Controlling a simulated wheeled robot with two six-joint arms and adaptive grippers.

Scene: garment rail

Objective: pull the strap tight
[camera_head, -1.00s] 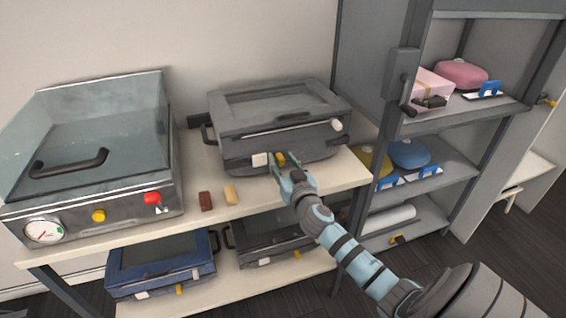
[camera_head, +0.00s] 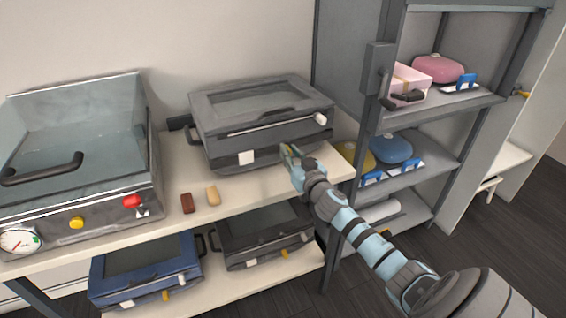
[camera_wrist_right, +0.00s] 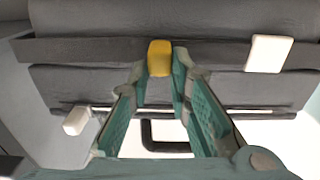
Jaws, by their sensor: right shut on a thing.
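A dark grey case (camera_head: 262,112) with a lid window lies on the table top, and its front also fills the wrist view (camera_wrist_right: 170,18). A dark strap band (camera_wrist_right: 100,50) runs across that front. A yellow tab (camera_wrist_right: 160,58) on the band sits between the fingertips of my right gripper (camera_head: 290,152), which is shut on it. In the head view the fingers mostly hide the tab. A white tag (camera_head: 246,158) sits on the front left of the tab; it also shows in the wrist view (camera_wrist_right: 268,53). My left gripper is not in view.
A clear-lidded machine (camera_head: 80,150) with gauge and buttons stands left. Two small blocks, brown (camera_head: 187,203) and tan (camera_head: 213,196), lie before the case. More cases, one blue (camera_head: 145,268), sit on the lower shelf. A rack (camera_head: 450,105) with pouches stands right.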

